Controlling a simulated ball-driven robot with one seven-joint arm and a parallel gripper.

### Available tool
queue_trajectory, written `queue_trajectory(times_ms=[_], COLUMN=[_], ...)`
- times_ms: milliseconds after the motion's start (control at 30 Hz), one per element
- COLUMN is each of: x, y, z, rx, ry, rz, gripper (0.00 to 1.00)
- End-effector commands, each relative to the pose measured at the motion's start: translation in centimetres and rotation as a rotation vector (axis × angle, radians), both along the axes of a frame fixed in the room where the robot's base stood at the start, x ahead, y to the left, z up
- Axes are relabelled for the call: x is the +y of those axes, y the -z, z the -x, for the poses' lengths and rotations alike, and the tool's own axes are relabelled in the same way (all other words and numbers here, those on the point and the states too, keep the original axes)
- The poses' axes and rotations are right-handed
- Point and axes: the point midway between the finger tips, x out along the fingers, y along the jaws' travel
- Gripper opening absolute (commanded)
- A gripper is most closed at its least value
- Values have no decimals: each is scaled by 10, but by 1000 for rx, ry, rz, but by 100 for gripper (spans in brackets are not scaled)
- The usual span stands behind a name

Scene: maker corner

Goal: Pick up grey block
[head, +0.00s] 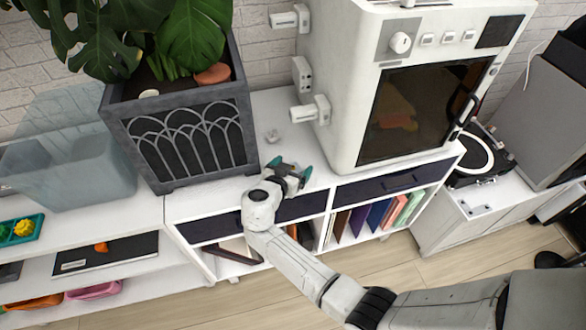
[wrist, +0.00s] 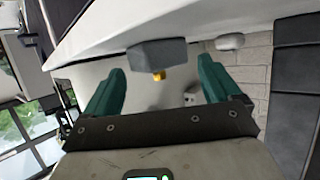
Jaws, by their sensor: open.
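A small pale grey block (head: 272,136) lies on the white cabinet top (head: 285,105), between the dark planter and the white oven-like machine. My gripper (head: 290,169) has teal fingers and is open, a little in front of the block and apart from it in the head view. In the wrist view my open gripper (wrist: 160,66) has nothing between its fingers that touches them. A small pale shape beyond the right finger (wrist: 192,95) looks like the same block, but it is too small to be sure.
The machine (head: 345,80) stands close on the right, with blocky fittings (head: 312,110) jutting from its side. The planter (head: 190,135) stands close on the left. A brick wall (head: 265,42) is behind. A narrow bare strip of cabinet top lies between planter and machine.

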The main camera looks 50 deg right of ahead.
Motion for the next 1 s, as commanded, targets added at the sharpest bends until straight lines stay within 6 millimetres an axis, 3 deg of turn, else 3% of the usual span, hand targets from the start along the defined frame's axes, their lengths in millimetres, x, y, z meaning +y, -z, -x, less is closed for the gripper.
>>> queue_trajectory(times_ms=[333, 867, 1000], x=[-8, -8, -8], y=[4, 4, 4], z=[-2, -2, -2], rx=[1, 1, 1], ry=[-1, -1, -1], rz=[-1, -1, -1], gripper=[90, 40, 39])
